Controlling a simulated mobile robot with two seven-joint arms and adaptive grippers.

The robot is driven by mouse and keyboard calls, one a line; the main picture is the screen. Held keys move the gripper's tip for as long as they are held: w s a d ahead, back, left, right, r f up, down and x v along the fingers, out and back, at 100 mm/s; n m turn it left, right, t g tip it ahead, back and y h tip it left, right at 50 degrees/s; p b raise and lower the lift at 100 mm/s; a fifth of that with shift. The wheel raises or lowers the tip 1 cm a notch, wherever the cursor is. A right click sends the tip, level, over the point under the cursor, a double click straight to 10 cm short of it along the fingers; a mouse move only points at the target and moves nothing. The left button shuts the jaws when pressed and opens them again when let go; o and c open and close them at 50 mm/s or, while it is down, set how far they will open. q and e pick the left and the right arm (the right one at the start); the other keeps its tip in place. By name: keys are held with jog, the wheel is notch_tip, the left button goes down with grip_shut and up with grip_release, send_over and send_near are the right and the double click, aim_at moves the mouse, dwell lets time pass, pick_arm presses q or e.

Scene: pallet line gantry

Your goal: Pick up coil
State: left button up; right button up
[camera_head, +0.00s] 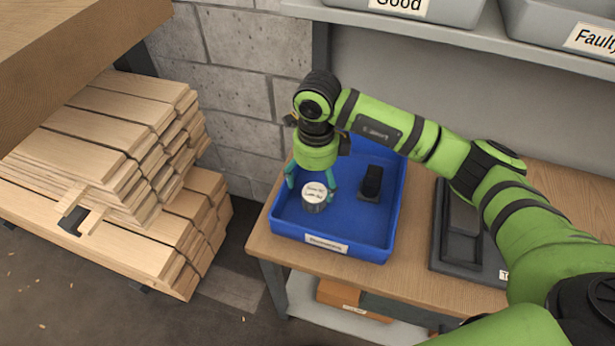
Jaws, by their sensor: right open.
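The likely coil is a small silver cylinder with a white printed label on top (315,196); the print is too small to read. It stands upright in the left part of a blue tray (343,252) on the wooden table. My right gripper (311,188) points down just over it, with teal fingers spread on either side of it. I cannot tell whether the fingers touch it. A black block-like part on a dark base (371,184) stands to its right in the same tray. My left gripper is not in view.
The blue tray's walls surround the cylinder. A dark fixture (455,262) lies on the table (411,260) to the right. Grey bins marked Good (440,10) and Faulty (575,28) sit on a shelf above. Stacked wooden planks (120,150) stand left, beyond a floor gap.

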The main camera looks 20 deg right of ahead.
aim_at(314, 192)
notch_tip(314, 192, down, 4)
jog(key=shift+f+p, duration=0.15)
jog(key=shift+p, duration=1.1)
jog(key=shift+w+f, duration=0.25)
jog(key=shift+f, duration=1)
jog(key=shift+s, duration=0.1)
jog(key=c, duration=1.4)
jog(key=shift+c, duration=0.8)
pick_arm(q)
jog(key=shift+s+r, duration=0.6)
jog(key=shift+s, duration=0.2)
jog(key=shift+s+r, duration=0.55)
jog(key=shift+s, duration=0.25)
